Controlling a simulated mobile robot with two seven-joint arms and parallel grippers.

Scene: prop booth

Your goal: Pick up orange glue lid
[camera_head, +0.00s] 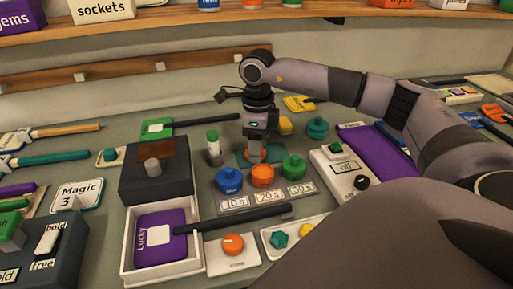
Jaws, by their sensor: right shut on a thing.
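My right gripper (255,148) points straight down at the middle of the table, over a small teal mat (275,157). It is shut on a small orange piece, which looks like the orange glue lid (253,156); the fingers partly hide it. I cannot tell whether the lid still touches the mat. Just in front stand a blue pot (229,181), an orange pot (262,176) and a green pot (294,167) in a row. My left gripper is not in view.
Price-like number cards (268,198) lie before the pots. A white switch device (345,180) and purple pad (378,150) lie right. A green-capped bottle (213,148) stands close left.

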